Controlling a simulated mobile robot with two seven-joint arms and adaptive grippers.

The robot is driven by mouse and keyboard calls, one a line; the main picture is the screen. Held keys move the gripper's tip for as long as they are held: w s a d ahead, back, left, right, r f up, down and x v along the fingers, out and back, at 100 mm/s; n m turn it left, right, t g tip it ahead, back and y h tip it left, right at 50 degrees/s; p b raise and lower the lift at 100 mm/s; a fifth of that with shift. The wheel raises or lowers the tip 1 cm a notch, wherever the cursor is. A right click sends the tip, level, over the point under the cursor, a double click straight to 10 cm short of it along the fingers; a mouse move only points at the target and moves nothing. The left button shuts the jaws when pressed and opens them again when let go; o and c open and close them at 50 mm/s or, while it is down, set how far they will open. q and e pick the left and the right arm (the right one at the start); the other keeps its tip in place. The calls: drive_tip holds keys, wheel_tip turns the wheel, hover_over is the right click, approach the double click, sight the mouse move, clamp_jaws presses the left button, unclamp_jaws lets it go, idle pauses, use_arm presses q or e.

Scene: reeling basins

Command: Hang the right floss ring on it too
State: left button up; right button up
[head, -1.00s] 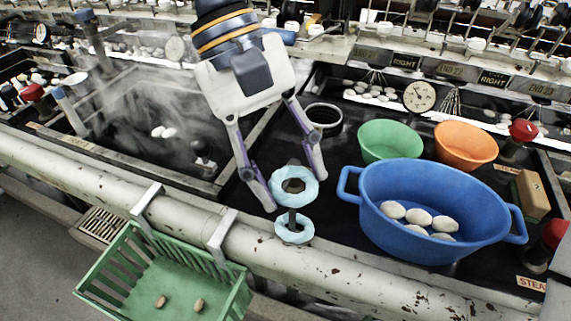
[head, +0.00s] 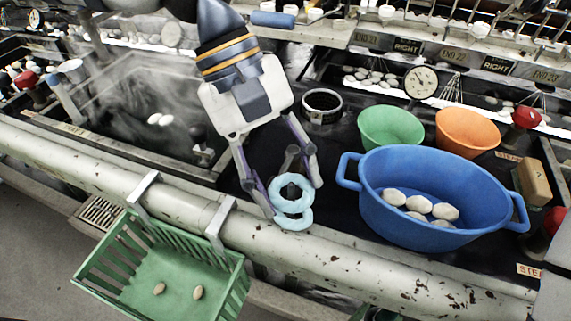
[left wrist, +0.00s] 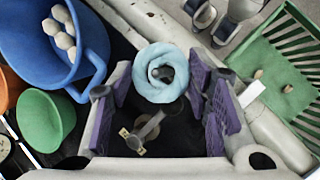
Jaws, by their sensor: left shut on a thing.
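My left gripper (head: 292,197) is shut on a pale blue floss ring (head: 274,186), with one finger on each side of it. A second pale blue floss ring (head: 295,225) shows just below it, at the near edge of the black worktop. A dark upright post (head: 291,190) shows through the hole of the held ring; I cannot tell how far the ring is down around it. In the left wrist view the held ring (left wrist: 145,85) lies between the purple finger pads, with the post's end inside its hole. The lower ring is mostly hidden there. My right gripper is not in view.
A blue tub (head: 400,225) with several pale cocoons stands to the right. Behind it are a green bowl (head: 385,140) and an orange bowl (head: 468,150). A green basket (head: 235,280) hangs off the pale front pipe (head: 370,275). A steaming basin lies left.

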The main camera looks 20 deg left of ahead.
use_arm(q)
drive_tip(key=shift+f, duration=0.25)
drive_tip(key=o, duration=0.8)
drive_tip(key=v, duration=1.2)
